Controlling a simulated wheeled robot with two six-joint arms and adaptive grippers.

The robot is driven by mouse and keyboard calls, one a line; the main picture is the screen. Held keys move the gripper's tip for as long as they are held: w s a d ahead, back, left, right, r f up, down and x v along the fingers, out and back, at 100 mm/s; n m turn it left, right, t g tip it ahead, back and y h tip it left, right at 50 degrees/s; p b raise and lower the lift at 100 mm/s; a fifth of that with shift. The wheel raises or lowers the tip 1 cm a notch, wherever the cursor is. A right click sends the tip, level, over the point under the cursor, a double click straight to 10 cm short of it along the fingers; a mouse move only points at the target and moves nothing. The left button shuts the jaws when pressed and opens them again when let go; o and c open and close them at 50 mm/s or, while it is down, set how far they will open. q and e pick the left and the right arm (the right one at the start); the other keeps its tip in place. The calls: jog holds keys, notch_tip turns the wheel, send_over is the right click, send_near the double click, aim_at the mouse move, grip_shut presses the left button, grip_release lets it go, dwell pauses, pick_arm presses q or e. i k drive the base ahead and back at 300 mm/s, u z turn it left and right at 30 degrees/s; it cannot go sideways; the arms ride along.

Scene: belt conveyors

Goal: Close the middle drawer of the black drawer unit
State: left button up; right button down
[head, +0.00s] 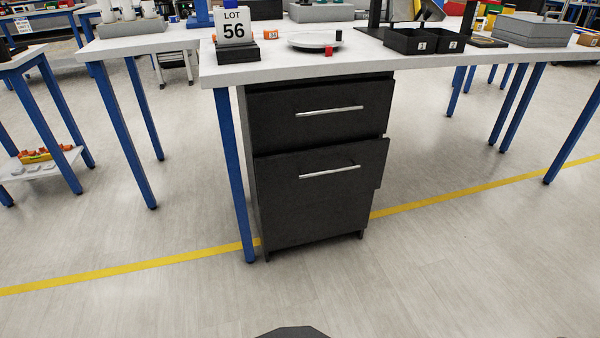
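The black drawer unit (312,222) stands on the floor under the near white table. Its top drawer (316,112) has a silver bar handle and looks shut or nearly so. The middle drawer (320,175) also has a silver bar handle (329,172). Its front stands out past the unit's right edge below, so it looks partly pulled out. Its inside cannot be seen. The face below is plain black with no visible handle. Neither of my grippers is in view.
The white tabletop (270,71) overhangs the unit. A blue table leg (236,180) stands close to its left side. The tabletop holds a LOT 56 sign (234,27), a round plate (310,40) and black bins (410,41). Floor in front is clear, crossed by a yellow line (130,267).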

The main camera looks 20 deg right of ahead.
aim_at(286, 178)
jog(key=z, duration=0.85)
jog(key=i, duration=1.7)
jog(key=u, duration=0.5)
